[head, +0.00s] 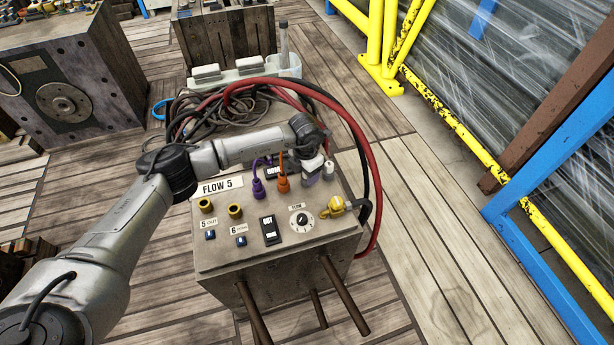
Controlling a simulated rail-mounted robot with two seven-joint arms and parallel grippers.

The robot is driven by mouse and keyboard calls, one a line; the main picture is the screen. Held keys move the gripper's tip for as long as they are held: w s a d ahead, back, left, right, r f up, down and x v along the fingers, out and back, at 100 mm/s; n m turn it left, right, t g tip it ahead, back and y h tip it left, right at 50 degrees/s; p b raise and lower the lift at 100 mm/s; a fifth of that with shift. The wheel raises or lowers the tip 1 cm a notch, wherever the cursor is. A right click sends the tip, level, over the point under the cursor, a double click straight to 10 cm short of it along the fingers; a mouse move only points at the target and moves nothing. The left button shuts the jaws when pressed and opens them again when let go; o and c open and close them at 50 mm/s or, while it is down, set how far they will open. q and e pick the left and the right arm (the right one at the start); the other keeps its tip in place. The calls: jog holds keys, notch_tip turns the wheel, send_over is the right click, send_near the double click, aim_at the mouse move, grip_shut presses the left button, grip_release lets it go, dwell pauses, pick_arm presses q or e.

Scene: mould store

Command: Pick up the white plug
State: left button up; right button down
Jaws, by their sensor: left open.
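A small white plug (328,168) stands at the back right of the grey control box marked FLOW 5 (215,258). My left arm reaches in from the left across the back of the box. My left gripper (311,177) points down at the back right of the panel, just left of the white plug. It is open, and its fingertips are small and partly merge with the fittings there. I cannot tell whether it touches anything. My right gripper is not in view.
Purple (257,188) and orange (283,183) plugs stand left of my gripper. A yellow fitting (336,206) and a dial (301,220) are nearer. Red and black hoses (352,130) loop behind and right. Wooden floor (430,240) is clear at right.

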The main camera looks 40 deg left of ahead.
pick_arm(q)
jog(key=c, duration=1)
